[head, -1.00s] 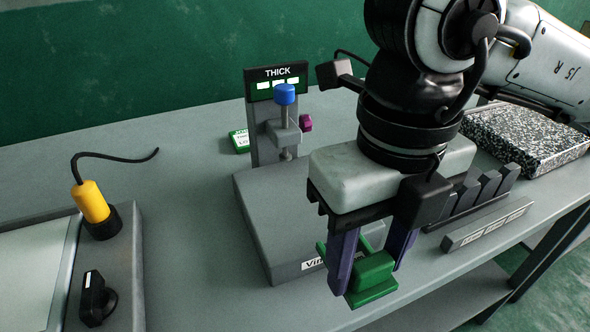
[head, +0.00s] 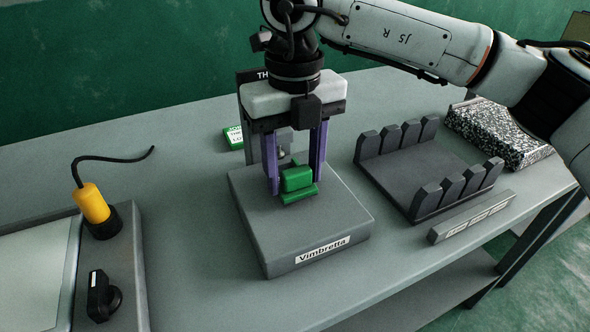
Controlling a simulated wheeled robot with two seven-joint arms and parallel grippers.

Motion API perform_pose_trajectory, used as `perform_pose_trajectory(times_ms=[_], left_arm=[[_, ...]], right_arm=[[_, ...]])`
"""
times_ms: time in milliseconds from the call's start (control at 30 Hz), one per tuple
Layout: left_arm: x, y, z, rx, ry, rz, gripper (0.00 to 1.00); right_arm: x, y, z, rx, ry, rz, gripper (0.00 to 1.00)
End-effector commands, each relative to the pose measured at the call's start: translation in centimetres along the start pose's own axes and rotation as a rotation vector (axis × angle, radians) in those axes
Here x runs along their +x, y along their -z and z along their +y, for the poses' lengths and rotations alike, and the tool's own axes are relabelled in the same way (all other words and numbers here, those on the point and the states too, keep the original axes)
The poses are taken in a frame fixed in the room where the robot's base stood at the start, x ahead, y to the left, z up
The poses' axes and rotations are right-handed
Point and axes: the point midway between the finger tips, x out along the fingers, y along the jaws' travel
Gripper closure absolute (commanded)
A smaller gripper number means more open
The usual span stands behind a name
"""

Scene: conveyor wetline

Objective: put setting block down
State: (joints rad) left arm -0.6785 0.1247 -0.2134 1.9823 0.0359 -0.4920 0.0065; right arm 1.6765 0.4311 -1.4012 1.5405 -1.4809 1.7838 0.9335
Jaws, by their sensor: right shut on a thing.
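My right gripper (head: 296,185) is shut on the green setting block (head: 298,180), with one purple finger on each side of it. The block is over the flat grey base of the thickness gauge (head: 320,257), labelled "Vimbretta". Whether the block touches the base or hangs just above it, I cannot tell. My gripper hides most of the gauge's column and its display, of which only "TH" shows. My left gripper is not in view.
A dark slotted rack (head: 420,170) stands right of the gauge, with a grey labelled bar (head: 470,216) before it. A speckled slab (head: 497,132) lies at the far right. A green-and-white box (head: 234,137) sits behind the gauge. A yellow-handled tool (head: 91,203) stands at left.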

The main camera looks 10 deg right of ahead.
Motion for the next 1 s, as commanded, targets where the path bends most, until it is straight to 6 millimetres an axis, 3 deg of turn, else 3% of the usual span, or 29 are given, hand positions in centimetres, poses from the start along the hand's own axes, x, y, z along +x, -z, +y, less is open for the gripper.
perform_pose_trajectory(times_ms=[467, 500, 567, 867, 1000], left_arm=[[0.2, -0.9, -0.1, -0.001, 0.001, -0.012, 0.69], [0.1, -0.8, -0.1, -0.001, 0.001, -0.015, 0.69], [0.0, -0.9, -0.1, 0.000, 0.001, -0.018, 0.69], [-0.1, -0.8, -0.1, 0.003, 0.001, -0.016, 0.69], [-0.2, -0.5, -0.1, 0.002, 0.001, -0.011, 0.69]], right_arm=[[1.5, 0.2, -0.1, 0.000, 0.000, 0.003, 0.78], [1.3, 0.2, -0.1, 0.000, 0.000, 0.003, 0.47], [1.3, 0.2, -0.1, 0.000, 0.001, 0.003, 0.37], [1.2, 0.2, -0.1, 0.000, 0.000, 0.003, 0.35], [0.2, 0.1, 0.0, 0.001, 0.000, 0.000, 0.35]])
